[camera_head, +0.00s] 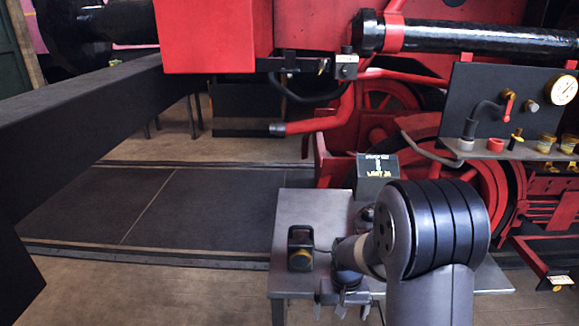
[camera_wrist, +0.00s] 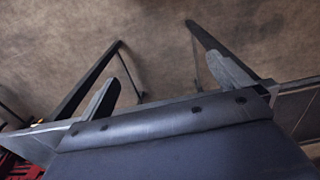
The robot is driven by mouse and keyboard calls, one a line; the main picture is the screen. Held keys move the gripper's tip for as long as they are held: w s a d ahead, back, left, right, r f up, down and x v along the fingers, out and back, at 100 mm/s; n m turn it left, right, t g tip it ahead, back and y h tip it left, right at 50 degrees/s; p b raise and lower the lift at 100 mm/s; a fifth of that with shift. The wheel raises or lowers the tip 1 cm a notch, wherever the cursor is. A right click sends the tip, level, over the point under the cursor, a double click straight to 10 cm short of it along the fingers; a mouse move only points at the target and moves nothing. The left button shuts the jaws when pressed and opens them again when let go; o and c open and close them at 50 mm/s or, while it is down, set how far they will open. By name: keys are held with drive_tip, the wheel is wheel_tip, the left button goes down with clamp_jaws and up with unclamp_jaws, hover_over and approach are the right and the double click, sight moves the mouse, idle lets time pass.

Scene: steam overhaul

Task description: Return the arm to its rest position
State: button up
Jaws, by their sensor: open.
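My arm reaches in from the lower right of the head view, bent at a dark ribbed joint over a small grey metal table. My gripper (camera_head: 342,303) hangs at the table's front edge, with its fingers apart. In the wrist view my gripper (camera_wrist: 168,70) shows two spread fingers with nothing between them. Brown floor lies beyond them.
The grey table (camera_head: 300,213) carries a dark box with a yellowish front (camera_head: 300,247). Red locomotive parts and a gauge panel (camera_head: 510,105) fill the back and right. A dark beam (camera_head: 80,115) crosses the left. Floor at lower left is clear.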

drive_tip(key=shift+s+d+f, duration=0.1)
drive_tip(key=shift+d+f, duration=0.45)
drive_tip(key=shift+f, duration=0.25)
drive_tip(key=shift+s+d+f, duration=0.1)
drive_tip(key=shift+d+f, duration=0.4)
drive_tip(key=shift+f, duration=0.3)
drive_tip(key=shift+w+r, duration=0.1)
